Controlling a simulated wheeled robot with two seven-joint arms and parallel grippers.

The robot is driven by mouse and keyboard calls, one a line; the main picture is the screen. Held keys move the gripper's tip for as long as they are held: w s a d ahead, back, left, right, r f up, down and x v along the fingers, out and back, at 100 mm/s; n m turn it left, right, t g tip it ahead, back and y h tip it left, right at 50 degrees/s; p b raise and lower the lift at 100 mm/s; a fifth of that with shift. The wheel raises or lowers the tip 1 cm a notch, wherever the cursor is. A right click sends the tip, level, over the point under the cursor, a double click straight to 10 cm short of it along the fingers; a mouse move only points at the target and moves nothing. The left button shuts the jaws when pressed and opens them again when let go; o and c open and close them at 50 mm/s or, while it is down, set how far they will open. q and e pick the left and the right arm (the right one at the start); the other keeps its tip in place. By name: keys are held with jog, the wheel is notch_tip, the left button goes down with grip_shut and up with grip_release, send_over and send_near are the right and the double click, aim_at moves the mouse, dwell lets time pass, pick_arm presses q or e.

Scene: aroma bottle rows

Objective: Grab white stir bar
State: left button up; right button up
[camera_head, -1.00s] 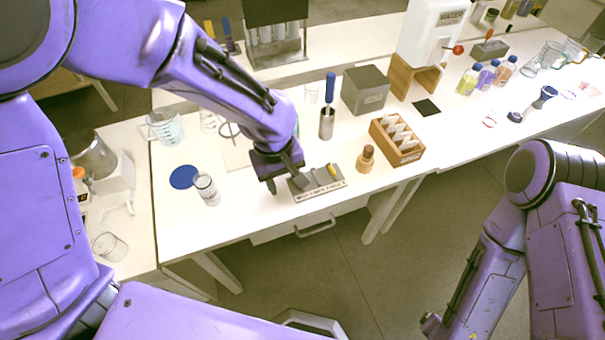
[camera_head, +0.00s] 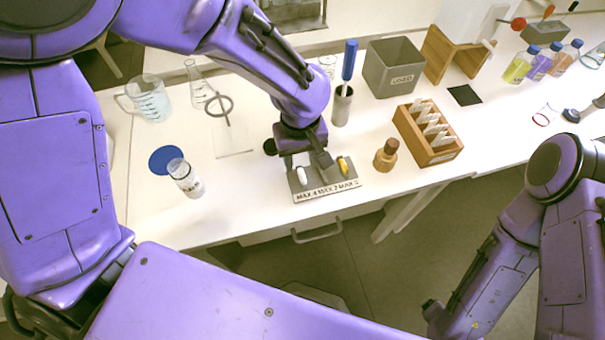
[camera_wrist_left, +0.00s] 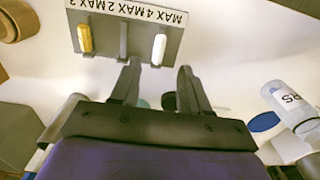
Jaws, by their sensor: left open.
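The white stir bar (camera_head: 302,175) lies in the left slot of a small grey holder (camera_head: 324,180) with a MAX-labelled front strip. In the left wrist view the white stir bar (camera_wrist_left: 159,49) is just beyond the fingertips, roughly in line with the gap between them. A yellow stir bar (camera_head: 343,165) sits in the slot at the other end; it also shows in the wrist view (camera_wrist_left: 85,38). My left gripper (camera_head: 306,161) is open and empty, at the back edge of the holder; its two fingers (camera_wrist_left: 158,70) are spread apart. My right gripper cannot be seen.
A brown bottle (camera_head: 386,156) and a wooden box (camera_head: 428,132) stand right of the holder. A labelled glass vessel (camera_head: 186,178) and a blue disc (camera_head: 165,159) are to its left. A metal cylinder with a blue-handled tool (camera_head: 342,105) stands behind. The table front edge is close.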

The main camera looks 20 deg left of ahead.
aim_at(302, 176)
pick_arm(q)
jog(key=f, duration=0.4)
jog(key=shift+s+d+f, duration=0.2)
jog(key=shift+s+d, duration=0.1)
jog(key=shift+w+f, duration=0.15)
jog(key=shift+f, duration=0.25)
jog(key=shift+r, duration=0.1)
grip_shut()
